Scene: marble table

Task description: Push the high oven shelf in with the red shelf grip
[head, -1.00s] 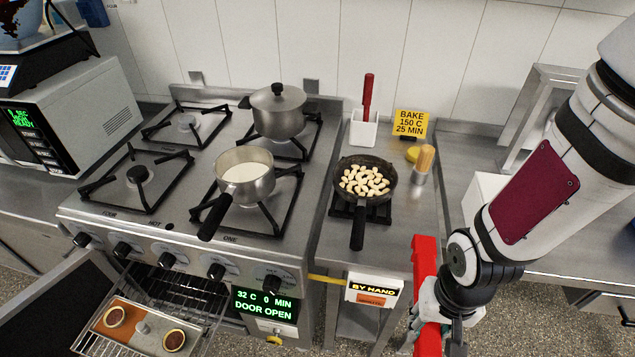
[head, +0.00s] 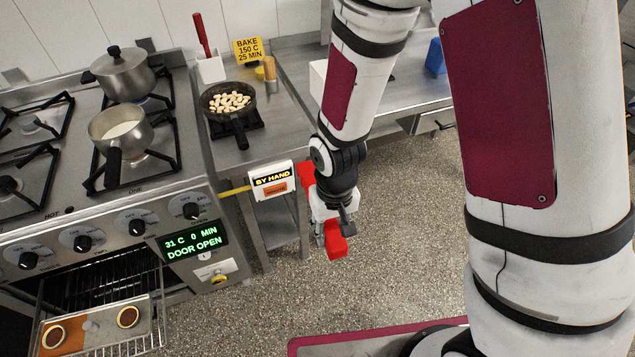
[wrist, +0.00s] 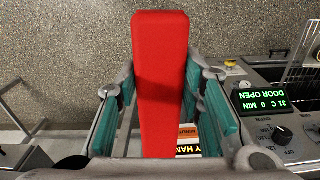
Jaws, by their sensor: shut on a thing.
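The red shelf grip (head: 337,245) is a long red bar. My gripper (head: 328,222) is shut on it, to the right of the oven and in front of the side counter. In the wrist view the red grip (wrist: 160,75) lies between my two teal-padded fingers (wrist: 165,112). The oven shelf (head: 100,347) is a wire rack pulled out of the open oven at lower left. It carries a tray (head: 92,327) with two small round brown items. The red grip is well apart from the shelf. The oven display (head: 180,243) reads 31 C, 0 MIN, DOOR OPEN.
A white "BY HAND" box (head: 271,179) sits at the counter's front, close to my gripper. A frying pan (head: 228,100) of pale pieces stands on the counter. A saucepan (head: 120,131) and a lidded pot (head: 122,75) stand on the stove. The floor (head: 400,230) to the right is open.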

